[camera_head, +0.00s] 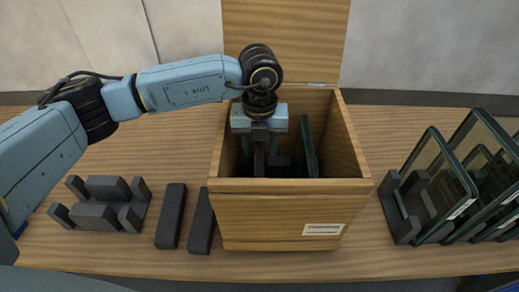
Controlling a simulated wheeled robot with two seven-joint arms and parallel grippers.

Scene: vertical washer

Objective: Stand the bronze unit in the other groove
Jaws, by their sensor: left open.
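My left gripper (259,146) points straight down into the open wooden box (284,224). Its fingers are open, one on each side of a thin dark brownish upright piece (259,162), which looks like the bronze unit; most of it is hidden by the gripper and the box's front wall. A dark green-edged panel (308,147) stands upright in the box to the right of the gripper, apart from it. Dark blocks (280,165) show low inside the box; their grooves are mostly hidden. My right gripper is not in view.
A dark slotted rack (101,203) and two dark bars (171,216) (201,222) lie left of the box. At right, several green-edged glass panels (436,180) stand in a dark rack (402,224). The raised wooden lid (285,42) rises behind the box.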

